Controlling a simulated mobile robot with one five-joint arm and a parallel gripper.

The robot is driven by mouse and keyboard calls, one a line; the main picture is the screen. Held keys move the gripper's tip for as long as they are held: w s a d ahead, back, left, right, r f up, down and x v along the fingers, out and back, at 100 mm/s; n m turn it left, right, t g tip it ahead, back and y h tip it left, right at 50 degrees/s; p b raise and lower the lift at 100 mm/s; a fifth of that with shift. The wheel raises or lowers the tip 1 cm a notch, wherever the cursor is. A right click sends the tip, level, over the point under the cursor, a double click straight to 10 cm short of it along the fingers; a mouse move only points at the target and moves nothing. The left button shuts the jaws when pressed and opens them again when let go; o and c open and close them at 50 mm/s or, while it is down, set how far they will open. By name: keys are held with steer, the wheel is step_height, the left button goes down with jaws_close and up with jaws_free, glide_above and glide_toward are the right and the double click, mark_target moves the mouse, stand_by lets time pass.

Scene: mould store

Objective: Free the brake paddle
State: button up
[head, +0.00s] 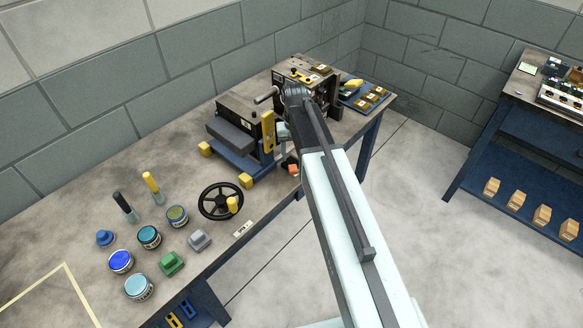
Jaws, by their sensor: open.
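The machine with a blue base (245,165) and a dark grey body (235,118) stands near the right part of the bench. A yellow upright lever (268,131) rises at its right side. A small orange-red block (293,169), possibly the brake paddle, shows low beside my arm. I cannot tell what holds it. My arm reaches from the lower right over the bench edge. Any contact is hidden.
A black handwheel (220,201) with a yellow knob, two upright-handled tools, and several paint tins (149,237) are on the bench. A dark machine (306,88) and a blue tray (365,98) stand behind. The floor (450,240) right of my arm is clear.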

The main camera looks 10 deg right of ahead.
mark_target(293, 169)
steer(key=shift+w, duration=0.35)
steer(key=shift+s+f+b, duration=0.1)
steer(key=shift+f+b, duration=0.2)
step_height(293, 169, down, 8)
steer(key=b, duration=0.7)
steer(key=shift+r, duration=0.35)
